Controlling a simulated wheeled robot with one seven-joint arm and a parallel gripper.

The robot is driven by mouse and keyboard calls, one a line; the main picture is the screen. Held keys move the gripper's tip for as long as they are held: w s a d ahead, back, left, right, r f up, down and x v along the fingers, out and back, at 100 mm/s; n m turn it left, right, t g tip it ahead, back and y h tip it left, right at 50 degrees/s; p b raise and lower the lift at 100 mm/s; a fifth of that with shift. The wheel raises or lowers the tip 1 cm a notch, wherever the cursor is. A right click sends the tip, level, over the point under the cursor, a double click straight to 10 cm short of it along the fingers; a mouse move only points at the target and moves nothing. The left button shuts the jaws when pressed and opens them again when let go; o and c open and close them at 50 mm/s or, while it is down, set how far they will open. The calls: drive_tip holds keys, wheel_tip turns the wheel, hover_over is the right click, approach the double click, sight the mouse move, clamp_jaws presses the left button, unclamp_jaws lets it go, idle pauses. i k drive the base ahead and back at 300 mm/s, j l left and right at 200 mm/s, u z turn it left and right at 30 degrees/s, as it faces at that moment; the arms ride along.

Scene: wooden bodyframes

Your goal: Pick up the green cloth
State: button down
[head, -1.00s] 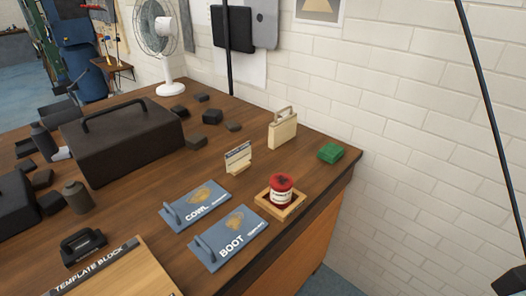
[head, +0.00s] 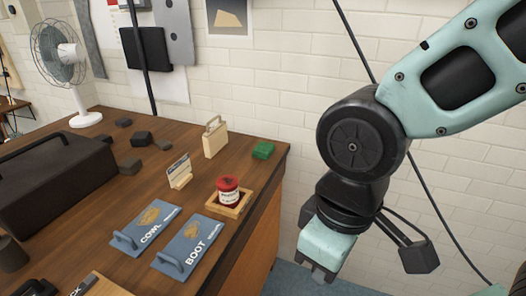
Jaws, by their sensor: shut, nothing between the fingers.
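The green cloth (head: 263,150) is a small folded block on the wooden table, near its far right corner, in the head view. My gripper (head: 318,276) hangs at the lower right of the head view, pointing down, off the right side of the table and apart from the cloth. It is shut and empty. The cloth is in full view, with nothing in front of it.
A cream block with a handle (head: 215,138) stands left of the cloth. A red-topped can (head: 229,190) sits in a wooden tray (head: 243,208) nearer me. A small sign (head: 180,172) and two blue templates, COWL (head: 146,226) and BOOT (head: 192,246), lie closer. A white brick wall (head: 300,100) stands behind.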

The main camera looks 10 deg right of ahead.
sight(263, 150)
drive_tip(key=u, duration=0.35)
drive_tip(key=i+l+u, duration=0.45)
drive_tip(key=l+u, duration=0.2)
drive_tip(key=i+l, duration=0.15)
drive_tip(key=l, duration=0.25)
drive_tip(key=i+l+u, duration=0.1)
drive_tip(key=l, duration=0.3)
drive_tip(key=i+l, duration=0.2)
drive_tip(key=l, duration=0.2)
drive_tip(key=u, duration=0.05)
